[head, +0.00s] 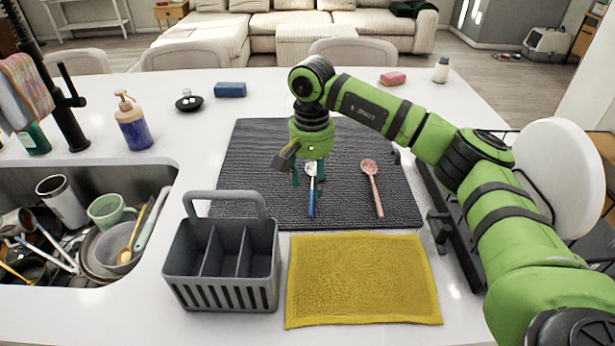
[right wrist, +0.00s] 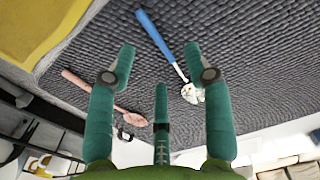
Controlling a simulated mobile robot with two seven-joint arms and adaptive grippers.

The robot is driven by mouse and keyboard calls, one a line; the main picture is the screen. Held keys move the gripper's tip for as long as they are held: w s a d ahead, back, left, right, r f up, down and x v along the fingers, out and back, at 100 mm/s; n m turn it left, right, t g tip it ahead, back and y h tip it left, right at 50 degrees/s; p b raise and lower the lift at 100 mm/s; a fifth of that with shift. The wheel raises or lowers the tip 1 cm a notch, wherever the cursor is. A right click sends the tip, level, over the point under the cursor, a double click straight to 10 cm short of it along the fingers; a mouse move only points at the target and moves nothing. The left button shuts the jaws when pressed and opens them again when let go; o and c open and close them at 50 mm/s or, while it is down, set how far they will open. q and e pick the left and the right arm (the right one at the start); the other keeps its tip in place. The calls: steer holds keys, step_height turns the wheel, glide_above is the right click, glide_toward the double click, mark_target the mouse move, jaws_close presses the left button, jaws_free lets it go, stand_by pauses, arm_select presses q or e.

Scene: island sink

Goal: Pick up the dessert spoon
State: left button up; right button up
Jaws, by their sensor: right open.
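A blue-handled spoon (head: 311,198) with a pale, patterned head lies on the dark ribbed mat (head: 250,165). In the right wrist view the blue spoon (right wrist: 160,42) lies beyond my fingers, its head beside the right-hand finger. A pink spoon (head: 374,190) lies to its right on the mat and also shows in the right wrist view (right wrist: 105,95). My right gripper (head: 308,178) points down over the blue spoon, its green fingers spread and empty. It partly hides the spoon's head in the head view. I cannot tell which spoon is the dessert spoon. My left gripper is out of view.
A grey divided caddy (head: 222,262) with a raised handle stands front left of the mat. A yellow cloth (head: 362,280) lies in front of the mat. The sink (head: 85,225) at left holds dishes. A soap bottle (head: 132,122) and blue sponge (head: 230,90) stand behind.

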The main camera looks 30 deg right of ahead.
mark_target(314, 200)
steer(key=shift+s+d+f+p, duration=0.2)
steer(key=shift+f+p, duration=0.15)
steer(key=shift+f, duration=0.15)
steer(key=shift+s+d+f+p, duration=0.1)
steer(key=shift+s+f+p, duration=0.05)
steer(key=shift+f+p, duration=0.3)
step_height(314, 200, down, 3)
steer(key=shift+w+r, duration=0.1)
steer(key=shift+r, duration=0.05)
steer(key=shift+w+f, duration=0.1)
steer(key=shift+f, duration=0.2)
steer(key=c, duration=0.9)
jaws_close()
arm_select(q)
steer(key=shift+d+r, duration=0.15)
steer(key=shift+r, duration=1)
